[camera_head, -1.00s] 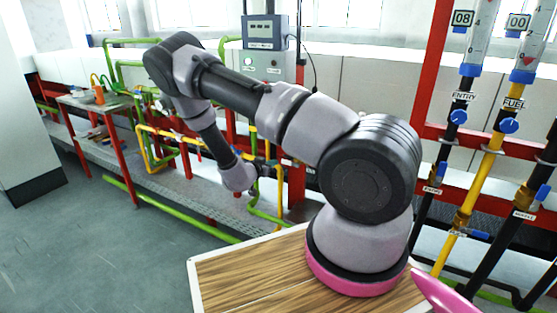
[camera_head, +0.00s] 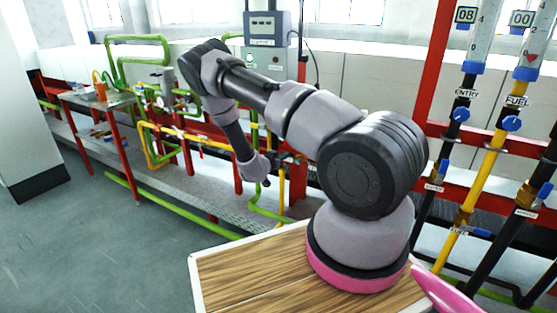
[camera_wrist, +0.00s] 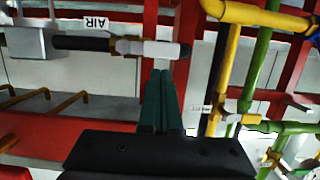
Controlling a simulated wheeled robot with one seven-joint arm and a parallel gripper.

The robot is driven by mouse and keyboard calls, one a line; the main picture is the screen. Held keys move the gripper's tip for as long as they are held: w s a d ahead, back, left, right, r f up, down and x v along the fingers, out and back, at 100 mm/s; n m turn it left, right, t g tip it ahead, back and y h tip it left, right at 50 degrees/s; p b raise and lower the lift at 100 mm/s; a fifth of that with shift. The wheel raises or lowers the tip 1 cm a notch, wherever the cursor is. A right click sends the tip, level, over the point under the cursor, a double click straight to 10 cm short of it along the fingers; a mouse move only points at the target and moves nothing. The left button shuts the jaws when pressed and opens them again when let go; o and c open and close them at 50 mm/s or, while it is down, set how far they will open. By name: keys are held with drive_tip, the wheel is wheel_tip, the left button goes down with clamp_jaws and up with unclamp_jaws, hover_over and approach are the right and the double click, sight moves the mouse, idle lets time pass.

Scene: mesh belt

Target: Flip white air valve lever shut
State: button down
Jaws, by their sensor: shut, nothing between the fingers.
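The white air valve lever (camera_wrist: 167,50) shows in the wrist view at upper centre. It lies sideways, roughly in line with the black air pipe (camera_wrist: 82,43) and its brass valve body (camera_wrist: 127,47). An upside-down AIR label (camera_wrist: 95,22) is just above the pipe. My gripper (camera_wrist: 164,72) is shut and empty, with its green fingers side by side. Its tips are just below the lever in the picture, near its middle. I cannot tell whether they touch it. In the head view, the lever and gripper are too small to make out beyond my arm.
Yellow pipes (camera_wrist: 226,70) and green pipes (camera_wrist: 254,62) run close on the right in the wrist view. A red beam (camera_wrist: 80,140) lies behind on the left. In the head view, a small red-legged table (camera_head: 100,100) stands at the left, with open floor before it.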

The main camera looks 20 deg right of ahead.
drive_tip(key=shift+x, duration=0.95)
drive_tip(key=shift+w+a+f+n, duration=0.2)
drive_tip(key=shift+f+n, duration=0.2)
drive_tip(key=shift+n, duration=0.3)
wheel_tip(320, 180, down, 7)
drive_tip(key=s+d+n+g+h, duration=0.1)
drive_tip(key=n+h, duration=0.3)
drive_tip(key=n, duration=0.8)
drive_tip(key=shift+s+d+f+n+g, duration=0.15)
drive_tip(key=shift+s+d+n+g, duration=0.1)
drive_tip(key=shift+s+n+g, duration=0.3)
drive_tip(key=shift+d+f, duration=0.1)
